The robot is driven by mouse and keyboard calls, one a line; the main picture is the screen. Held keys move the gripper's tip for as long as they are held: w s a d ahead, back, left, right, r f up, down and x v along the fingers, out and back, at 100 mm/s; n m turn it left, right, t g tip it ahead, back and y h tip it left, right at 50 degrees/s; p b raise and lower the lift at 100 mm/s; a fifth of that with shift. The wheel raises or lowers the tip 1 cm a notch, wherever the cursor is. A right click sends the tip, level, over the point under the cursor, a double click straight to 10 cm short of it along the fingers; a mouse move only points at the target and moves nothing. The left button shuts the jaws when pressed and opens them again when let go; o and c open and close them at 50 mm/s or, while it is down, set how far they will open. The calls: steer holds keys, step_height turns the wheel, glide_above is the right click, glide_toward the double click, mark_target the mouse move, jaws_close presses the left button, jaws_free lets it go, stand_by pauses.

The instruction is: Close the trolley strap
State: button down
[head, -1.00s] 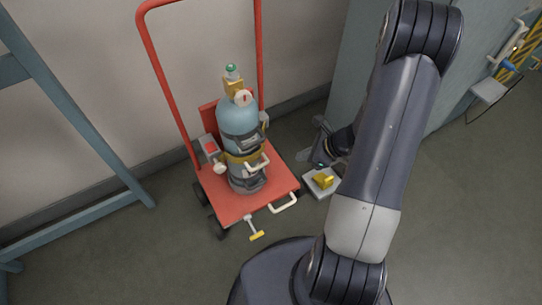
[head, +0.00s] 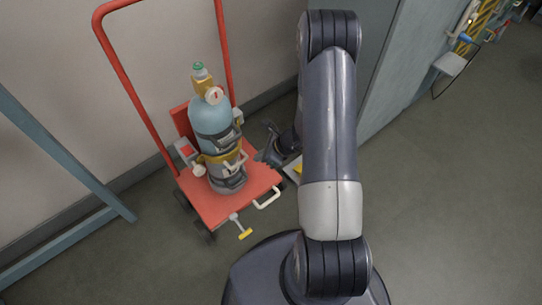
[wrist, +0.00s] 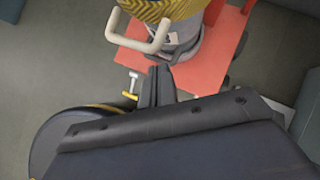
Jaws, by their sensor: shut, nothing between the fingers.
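The red trolley (head: 214,209) carries a blue-grey gas cylinder (head: 212,122) standing upright. A yellow strap (head: 217,157) crosses the cylinder's lower part, with a cream handle (head: 237,162) at its front right. In the wrist view the strap (wrist: 158,9) shows yellow and dark stripes at the top, and the cream handle (wrist: 140,44) hangs from it. I cannot tell whether the strap is fastened.
A grey box with a red top (head: 186,151) sits at the trolley's left. A white bar (head: 268,199) and a yellow-ended lever (head: 241,228) stick out at its front. A yellow item (head: 298,168) is partly behind my arm. A blue-grey cabinet (head: 390,90) stands right; floor is clear at right.

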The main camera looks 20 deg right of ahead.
steer(key=shift+w+a+f, duration=0.1)
steer(key=shift+w+a, duration=0.2)
steer(key=shift+a, duration=0.15)
steer(key=shift+a, duration=0.1)
steer(key=shift+w+a+b, duration=0.2)
steer(key=shift+a+b, duration=0.55)
steer(key=shift+a, duration=0.05)
